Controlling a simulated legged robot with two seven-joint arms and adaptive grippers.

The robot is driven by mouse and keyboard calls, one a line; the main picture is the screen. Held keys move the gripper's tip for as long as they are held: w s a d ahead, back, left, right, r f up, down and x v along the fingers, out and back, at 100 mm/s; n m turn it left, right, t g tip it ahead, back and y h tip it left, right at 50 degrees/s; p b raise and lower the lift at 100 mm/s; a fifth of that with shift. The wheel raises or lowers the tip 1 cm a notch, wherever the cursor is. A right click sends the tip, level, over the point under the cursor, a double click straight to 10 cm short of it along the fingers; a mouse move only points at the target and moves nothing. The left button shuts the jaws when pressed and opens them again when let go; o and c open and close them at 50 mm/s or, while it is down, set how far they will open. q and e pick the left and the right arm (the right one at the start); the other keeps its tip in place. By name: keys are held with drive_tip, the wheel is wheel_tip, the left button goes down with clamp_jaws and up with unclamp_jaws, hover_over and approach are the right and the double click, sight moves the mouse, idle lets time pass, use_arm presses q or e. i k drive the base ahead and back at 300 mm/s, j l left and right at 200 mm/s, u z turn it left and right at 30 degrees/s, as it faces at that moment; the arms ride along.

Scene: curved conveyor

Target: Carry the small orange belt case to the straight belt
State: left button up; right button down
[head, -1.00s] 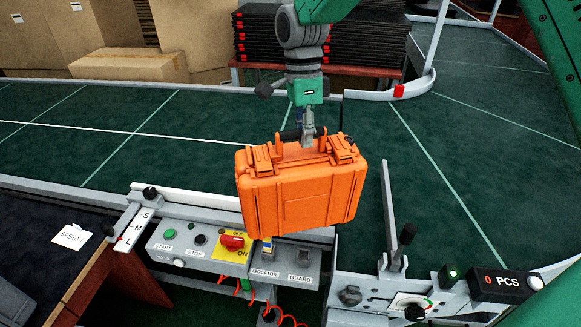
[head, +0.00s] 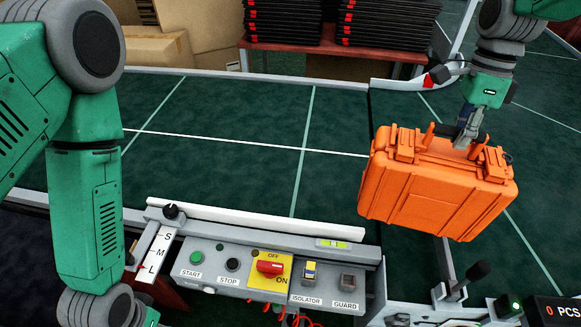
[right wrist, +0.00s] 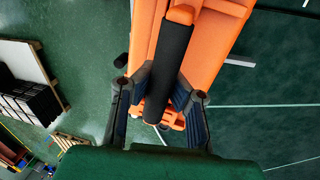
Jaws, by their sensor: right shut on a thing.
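The orange case (head: 436,190) hangs upright by its dark handle, slightly tilted, at the right of the head view. My right gripper (head: 468,132) is shut on that handle. In the right wrist view the fingers (right wrist: 160,108) close around the black grip of the orange case (right wrist: 210,50). The straight belt (head: 230,115) is the green surface with pale grid lines left of the seam. The case appears over the seam and the curved belt (head: 535,160) beyond it; its exact height is hard to tell. My left arm shows at the left, but its gripper is out of view.
A control panel (head: 215,272) with buttons and a red switch (head: 270,268) lines the near edge. A pale rail (head: 250,221) runs above it. A dark-handled lever (head: 470,280) stands below the case. Black stacks (head: 385,22) and cardboard boxes (head: 150,50) stand behind.

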sight(277, 186)
drive_tip(key=i+j+z, duration=0.15)
drive_tip(key=j, duration=0.3)
drive_tip(key=j+z, duration=0.15)
drive_tip(key=j, duration=0.3)
drive_tip(key=i+j+u, duration=0.2)
drive_tip(key=j+u, duration=0.2)
drive_tip(key=i+j+u, duration=0.2)
drive_tip(key=k+l, duration=0.1)
